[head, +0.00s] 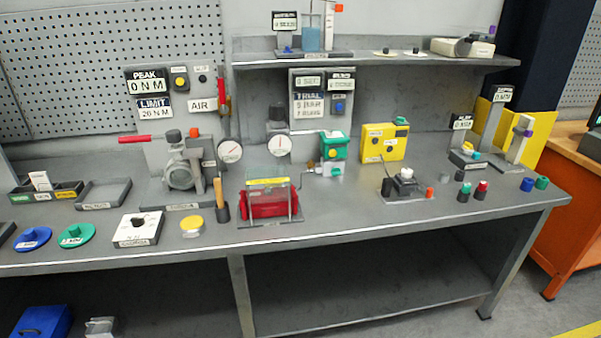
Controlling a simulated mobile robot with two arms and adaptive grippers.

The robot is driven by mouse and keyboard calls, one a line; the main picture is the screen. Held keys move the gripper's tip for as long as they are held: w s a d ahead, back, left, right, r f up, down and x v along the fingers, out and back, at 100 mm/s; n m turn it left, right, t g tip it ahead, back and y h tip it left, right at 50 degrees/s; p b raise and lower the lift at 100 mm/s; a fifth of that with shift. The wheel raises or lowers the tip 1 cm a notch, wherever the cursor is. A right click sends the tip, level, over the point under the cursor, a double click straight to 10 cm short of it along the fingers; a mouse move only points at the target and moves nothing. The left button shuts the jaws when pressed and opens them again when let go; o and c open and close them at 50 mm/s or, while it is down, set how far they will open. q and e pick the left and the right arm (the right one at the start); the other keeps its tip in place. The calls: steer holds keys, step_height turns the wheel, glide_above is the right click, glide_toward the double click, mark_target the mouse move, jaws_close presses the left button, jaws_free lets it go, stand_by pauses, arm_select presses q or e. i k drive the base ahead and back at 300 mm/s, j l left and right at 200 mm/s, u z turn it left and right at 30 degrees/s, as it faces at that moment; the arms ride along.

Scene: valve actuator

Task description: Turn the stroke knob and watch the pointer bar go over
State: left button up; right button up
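A red cylinder (268,203) lies in a grey frame with a yellow labelled strip (268,181) on top, at the middle of the bench. Several knob-like parts are in view: a black knob (139,222) on a white labelled plate (138,236) at front left, and a white-topped knob (406,173) on a dark base (402,188) at right. The small labels are too small to read, so I cannot tell which part is the stroke knob. I cannot make out the pointer bar for certain. Neither of my grippers is in view.
A valve body (180,172) with a red lever (135,140) stands at back left beside gauges (230,151). Blue (33,238) and green (76,235) discs lie at front left. A yellow box (384,142) stands behind. The bench front right of the red cylinder is clear.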

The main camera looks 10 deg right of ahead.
mark_target(336, 172)
steer(key=i+l+u, duration=0.15)
steer(key=l+u, duration=0.15)
steer(key=l, duration=0.25)
steer(key=i+l+u, duration=0.15)
steer(key=l+u, duration=0.2)
steer(key=l, duration=0.25)
steer(key=l+u, duration=0.3)
steer(key=l, duration=0.3)
